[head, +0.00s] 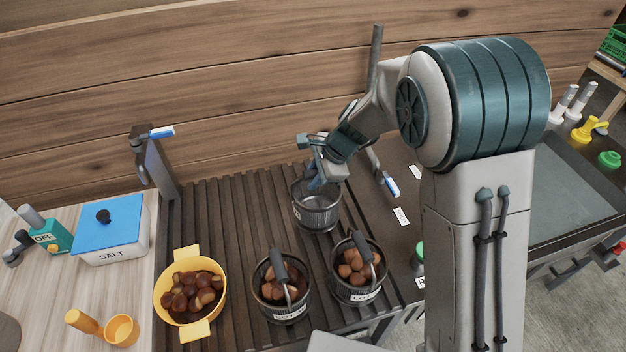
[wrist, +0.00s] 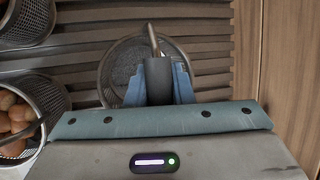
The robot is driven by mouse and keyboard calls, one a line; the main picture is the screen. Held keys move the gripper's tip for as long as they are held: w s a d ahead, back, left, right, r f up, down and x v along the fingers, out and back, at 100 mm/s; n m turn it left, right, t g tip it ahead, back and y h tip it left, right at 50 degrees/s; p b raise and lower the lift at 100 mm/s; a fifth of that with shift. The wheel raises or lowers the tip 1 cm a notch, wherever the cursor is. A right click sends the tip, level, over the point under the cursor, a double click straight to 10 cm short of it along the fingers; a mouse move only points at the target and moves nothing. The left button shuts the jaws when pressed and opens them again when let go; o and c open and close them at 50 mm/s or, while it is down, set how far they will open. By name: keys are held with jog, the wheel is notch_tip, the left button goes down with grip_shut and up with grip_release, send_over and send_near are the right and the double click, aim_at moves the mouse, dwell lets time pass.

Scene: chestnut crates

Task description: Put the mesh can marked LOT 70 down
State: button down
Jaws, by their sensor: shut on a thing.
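A mesh can (head: 317,213), grey and with no chestnuts visible inside, hangs upright or stands at the back of the dark slatted rack. A bit of its white label shows at its left side, but I cannot read a number. My gripper (head: 318,180) is above it, its blue fingers shut on the dark grip of the can's handle. In the wrist view the can (wrist: 112,75) is under my gripper (wrist: 158,82), seen from above. I cannot tell whether its base touches the slats.
Two mesh cans of chestnuts (head: 281,307) (head: 357,289), labelled LOT with unclear numbers, stand in front on the slatted rack (head: 235,235). A yellow pot (head: 190,256) of chestnuts is at left. A tap (head: 155,165) rises behind. Slats left of the held can are clear.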

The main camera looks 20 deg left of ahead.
jog(key=shift+f, duration=0.65)
jog(key=shift+f, duration=0.2)
jog(key=c, duration=1.3)
grip_release()
jog(key=shift+o, duration=0.2)
jog(key=shift+r, duration=0.15)
